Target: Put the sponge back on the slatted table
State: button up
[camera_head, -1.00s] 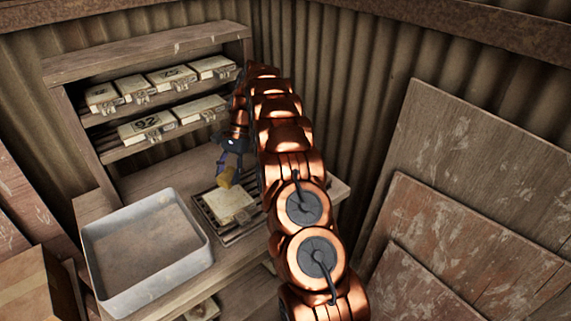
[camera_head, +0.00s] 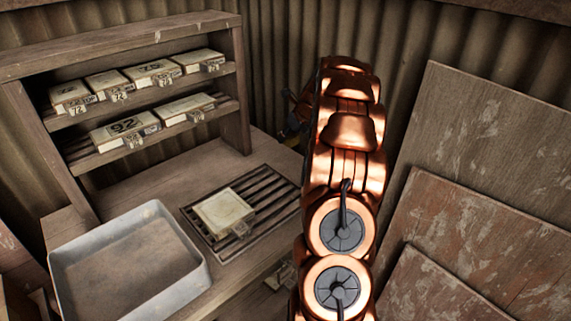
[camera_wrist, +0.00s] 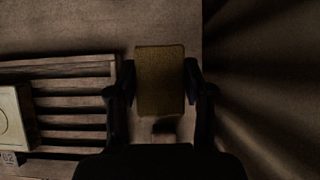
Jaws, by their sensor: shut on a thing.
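The sponge (camera_wrist: 160,78) is a dull yellow-brown block in the wrist view. My gripper (camera_wrist: 160,88) is shut on it, one finger on each side. The slatted table (camera_head: 275,187) is a dark slatted rack on the bench, and its slats also show at the left in the wrist view (camera_wrist: 75,119). The sponge is to the right of the slats there, over bare wood, with a dark shadow just below it in the picture. In the head view my gripper (camera_head: 291,113) is mostly hidden behind my arm, beyond the rack.
A pale tile (camera_head: 223,211) with a metal clasp lies on the slats. A grey tray (camera_head: 128,258) stands at the front left. Shelves (camera_head: 140,75) behind hold several numbered blocks. A corrugated wall (camera_wrist: 265,90) is close on the right in the wrist view.

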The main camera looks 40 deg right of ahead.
aim_at(285, 162)
notch_tip(285, 162, down, 10)
jog(key=shift+s+r+p, duration=0.1)
jog(key=shift+r+p, duration=0.15)
jog(key=shift+p, duration=0.2)
jog(key=o, duration=1.2)
jog(key=shift+d, duration=0.1)
